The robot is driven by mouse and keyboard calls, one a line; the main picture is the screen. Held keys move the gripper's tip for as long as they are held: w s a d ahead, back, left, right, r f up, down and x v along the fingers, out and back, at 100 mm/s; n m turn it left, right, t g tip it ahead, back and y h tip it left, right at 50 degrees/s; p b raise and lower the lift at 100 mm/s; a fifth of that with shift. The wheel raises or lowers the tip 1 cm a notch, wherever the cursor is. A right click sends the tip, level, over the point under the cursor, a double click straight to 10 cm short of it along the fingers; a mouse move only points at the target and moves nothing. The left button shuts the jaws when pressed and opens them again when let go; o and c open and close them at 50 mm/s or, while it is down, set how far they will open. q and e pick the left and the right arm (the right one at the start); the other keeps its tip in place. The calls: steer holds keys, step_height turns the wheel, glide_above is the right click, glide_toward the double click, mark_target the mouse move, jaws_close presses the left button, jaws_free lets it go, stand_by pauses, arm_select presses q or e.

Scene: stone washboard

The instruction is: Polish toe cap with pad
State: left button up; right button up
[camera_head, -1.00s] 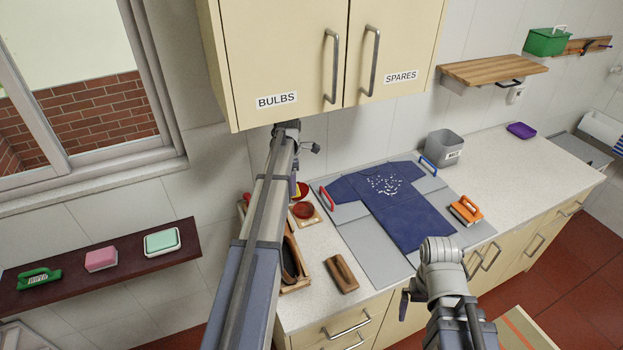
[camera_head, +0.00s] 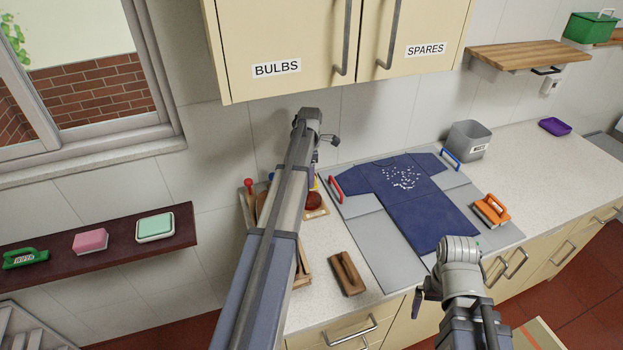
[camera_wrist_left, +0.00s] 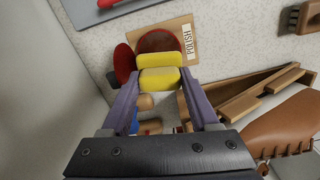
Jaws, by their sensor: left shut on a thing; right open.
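My left gripper (camera_wrist_left: 155,95) is shut on a yellow pad (camera_wrist_left: 158,80), held by its sides between the two purple fingers. Just beyond the pad is a round dark red tin (camera_wrist_left: 158,40) on a wooden board labelled POLISH (camera_wrist_left: 186,42); the tin also shows in the head view (camera_head: 314,202). I cannot tell whether the pad touches it. A brown leather shoe (camera_wrist_left: 285,122) lies at the lower right of the wrist view, partly cut off. In the head view my left arm hides it. My right gripper (camera_head: 440,285) is open over the counter's front, its fingers mostly hidden.
A wooden tray (camera_wrist_left: 240,100) lies beside the shoe. A brown brush (camera_head: 347,273) sits on the counter. A blue shirt (camera_head: 420,205) lies on a grey folding board, with an orange-handled brush (camera_head: 491,210) on its right. The cabinet (camera_head: 330,60) overhangs the left arm.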

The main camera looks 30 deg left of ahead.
arm_select(q)
steer(key=shift+f, duration=0.15)
steer(key=shift+f, duration=0.1)
step_height(320, 180, down, 6)
steer(key=b, duration=0.6)
steer(key=shift+f+b, duration=0.35)
steer(key=shift+b, duration=0.2)
stand_by(2.1)
step_height(320, 180, up, 7)
steer(key=p, duration=0.7)
steer(key=shift+f, duration=0.1)
stand_by(0.7)
